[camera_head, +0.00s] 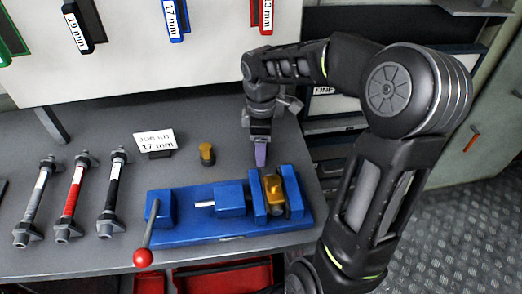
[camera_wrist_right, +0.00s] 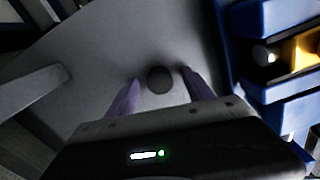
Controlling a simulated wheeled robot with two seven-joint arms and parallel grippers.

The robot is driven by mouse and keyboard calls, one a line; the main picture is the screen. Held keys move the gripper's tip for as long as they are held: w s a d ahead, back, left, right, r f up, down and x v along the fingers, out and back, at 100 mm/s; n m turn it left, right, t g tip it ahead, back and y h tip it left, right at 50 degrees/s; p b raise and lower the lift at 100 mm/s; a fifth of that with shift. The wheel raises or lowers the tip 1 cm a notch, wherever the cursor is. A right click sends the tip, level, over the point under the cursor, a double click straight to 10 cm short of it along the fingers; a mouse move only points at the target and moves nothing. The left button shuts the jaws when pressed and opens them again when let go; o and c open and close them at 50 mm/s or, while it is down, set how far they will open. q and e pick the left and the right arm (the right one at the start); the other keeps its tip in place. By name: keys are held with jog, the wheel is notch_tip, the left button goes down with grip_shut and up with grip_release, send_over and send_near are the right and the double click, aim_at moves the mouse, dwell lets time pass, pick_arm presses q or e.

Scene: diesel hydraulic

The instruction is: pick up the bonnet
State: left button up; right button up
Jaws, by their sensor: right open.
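A small brass-coloured piece with a dark lower part (camera_head: 206,153), which looks like the bonnet, stands on the grey bench behind the blue vise. A brass body (camera_head: 274,188) sits between the vise's jaws at the right; it also shows in the right wrist view (camera_wrist_right: 306,52). My right gripper (camera_head: 261,155) points down just behind the vise, right of the small brass piece and apart from it. In the right wrist view its purple fingers (camera_wrist_right: 160,84) are spread, with a dark round spot between them that I cannot identify. My left gripper is not in view.
The blue vise (camera_head: 228,226) has a red-knobbed lever (camera_head: 144,257) at its left. A sign (camera_head: 155,141) reading 17 mm stands behind it. Several shafts (camera_head: 70,200) lie at the left. Labelled wrenches (camera_head: 172,18) hang on the white board. The bench's right edge is near my right arm.

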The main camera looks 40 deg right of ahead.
jog(key=shift+c, duration=0.4)
grip_shut()
jog(key=shift+r, duration=0.15)
jog(key=shift+r, duration=0.45)
notch_tip(320, 180, up, 2)
jog(key=shift+r+b, duration=0.1)
jog(key=shift+b, duration=0.2)
jog(key=s+d+b, duration=0.1)
jog(key=s+d, duration=0.2)
jog(key=d, duration=0.5)
jog(key=s+d+b, duration=0.1)
jog(key=s+d, duration=0.2)
jog(key=d, duration=0.6)
